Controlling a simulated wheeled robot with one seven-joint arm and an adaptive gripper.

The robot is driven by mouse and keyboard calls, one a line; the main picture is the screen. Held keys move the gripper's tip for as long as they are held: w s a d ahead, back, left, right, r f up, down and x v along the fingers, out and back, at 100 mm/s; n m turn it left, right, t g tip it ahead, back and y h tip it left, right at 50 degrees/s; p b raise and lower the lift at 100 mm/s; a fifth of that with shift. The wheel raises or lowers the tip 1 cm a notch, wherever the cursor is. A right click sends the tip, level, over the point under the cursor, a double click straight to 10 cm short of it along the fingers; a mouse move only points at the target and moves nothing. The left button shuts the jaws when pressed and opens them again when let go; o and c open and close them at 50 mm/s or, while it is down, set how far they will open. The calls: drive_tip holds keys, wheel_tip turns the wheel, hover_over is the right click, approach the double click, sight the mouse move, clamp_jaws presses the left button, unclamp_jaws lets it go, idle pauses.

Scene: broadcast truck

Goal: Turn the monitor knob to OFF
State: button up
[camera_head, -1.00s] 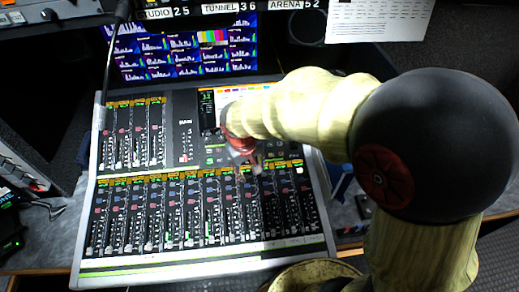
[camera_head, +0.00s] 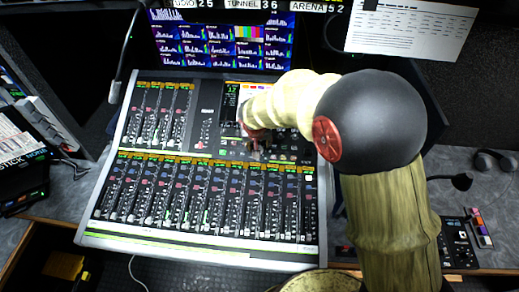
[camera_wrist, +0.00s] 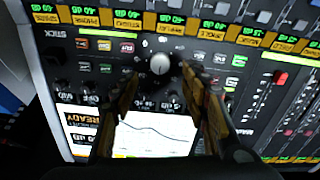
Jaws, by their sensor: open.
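A round pale grey knob (camera_wrist: 160,63) stands on the dark panel of the mixing console, in the upper middle of the wrist view. My gripper (camera_wrist: 161,76) is open, with one brown finger on each side below the knob in that view. The fingertips are close to the knob, but I cannot tell whether they touch it. In the head view my gripper (camera_head: 257,140) is over the upper middle of the console (camera_head: 185,245), just below its small screen. My arm and gripper hide the knob there. The knob's marks are too small to read.
Coloured buttons (camera_wrist: 103,45) and small dark knobs surround the grey knob. A lit screen (camera_wrist: 150,138) lies between the fingers. Fader rows (camera_head: 200,200) fill the console's front. A monitor (camera_head: 220,42) stands behind, and a headset (camera_head: 495,160) lies on the right desk.

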drive_tip(key=b+x, duration=0.1)
drive_tip(key=x, duration=0.6)
drive_tip(key=shift+c, duration=0.8)
drive_tip(key=c, duration=1)
